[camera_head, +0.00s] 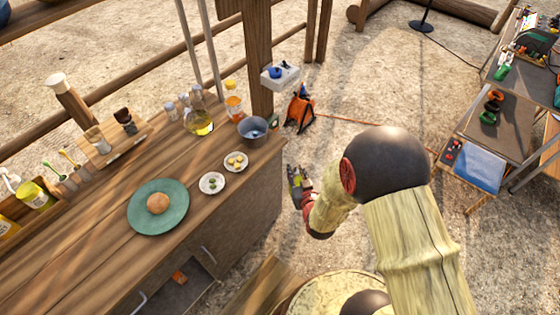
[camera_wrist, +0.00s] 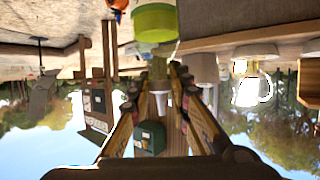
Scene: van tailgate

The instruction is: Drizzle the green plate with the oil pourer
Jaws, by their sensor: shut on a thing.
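The green plate (camera_head: 170,219) lies flat on the wooden counter with a round brown bun (camera_head: 157,203) on it. My gripper (camera_head: 297,180) is beyond the counter's right edge, apart from the plate. In the wrist view my gripper (camera_wrist: 162,82) is shut on the narrow neck of a bottle with a yellow-green body (camera_wrist: 155,21), which looks like the oil pourer. That view is upside down. The fingers hide part of the neck. In the head view the held bottle is small and partly hidden by my gripper.
A grey pot (camera_head: 252,131) and two small white dishes (camera_head: 212,183) (camera_head: 236,162) lie along the counter's right edge. Clear wood lies in front of the plate.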

